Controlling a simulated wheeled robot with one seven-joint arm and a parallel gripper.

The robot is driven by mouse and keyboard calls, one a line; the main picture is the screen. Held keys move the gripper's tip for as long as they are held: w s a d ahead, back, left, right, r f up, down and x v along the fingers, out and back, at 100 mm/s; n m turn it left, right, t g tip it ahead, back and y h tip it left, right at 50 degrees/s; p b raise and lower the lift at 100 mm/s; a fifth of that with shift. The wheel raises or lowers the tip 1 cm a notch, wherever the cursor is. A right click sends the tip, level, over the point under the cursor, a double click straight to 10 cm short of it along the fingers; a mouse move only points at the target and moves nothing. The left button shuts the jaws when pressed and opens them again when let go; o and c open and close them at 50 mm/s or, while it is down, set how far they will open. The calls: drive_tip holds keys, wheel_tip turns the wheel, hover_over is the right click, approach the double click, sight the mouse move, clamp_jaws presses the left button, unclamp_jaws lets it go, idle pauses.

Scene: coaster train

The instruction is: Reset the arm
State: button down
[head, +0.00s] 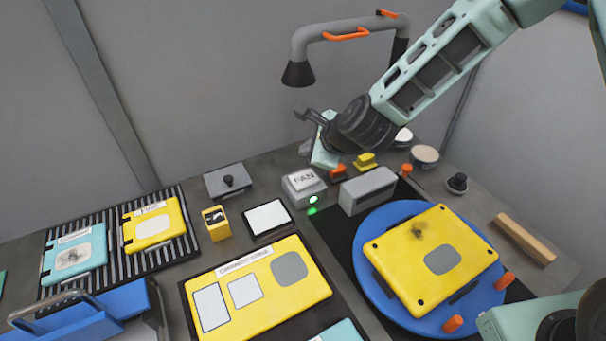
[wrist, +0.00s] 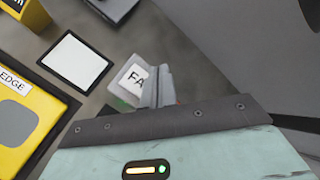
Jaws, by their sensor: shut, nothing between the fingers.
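The arm reaches in from the upper right. A grey box labelled FAN (head: 304,188) with a lit green light stands below the gripper. Its label (wrist: 134,80) is partly hidden behind the fingers in the wrist view.
A grey fume arm (head: 335,35) with orange handles hangs close behind my gripper. A blue turntable (head: 375,285) bears a yellow panel (head: 440,250) with a dark smudge. A striped rack (head: 113,235) holds two cases. A yellow board (head: 270,325) lies in front.

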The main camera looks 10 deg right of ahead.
drive_tip(key=s+a+r+n+g, duration=0.1)
drive_tip(key=s+r+n+g, duration=0.15)
drive_tip(key=s+n, duration=0.55)
drive_tip(key=s+a+r+n+g, duration=0.1)
drive_tip(key=s+r+n+g, duration=0.15)
drive_tip(key=s+n, duration=0.5)
drive_tip(key=s+d+r+n+g+h, duration=0.1)
drive_tip(key=s+d+r+n+h, duration=0.1)
drive_tip(key=s+d+n, duration=0.2)
drive_tip(key=s+d+r+n+g+h+b, duration=0.1)
drive_tip(key=s+d+r+n+h, duration=0.1)
drive_tip(key=s+d+n, duration=0.3)
drive_tip(key=s+r+n, duration=0.1)
drive_tip(key=s+n, duration=0.2)
drive_tip(key=s, duration=0.4)
drive_tip(key=shift+d+g+h, duration=0.25)
drive_tip(key=shift+g+h, duration=0.05)
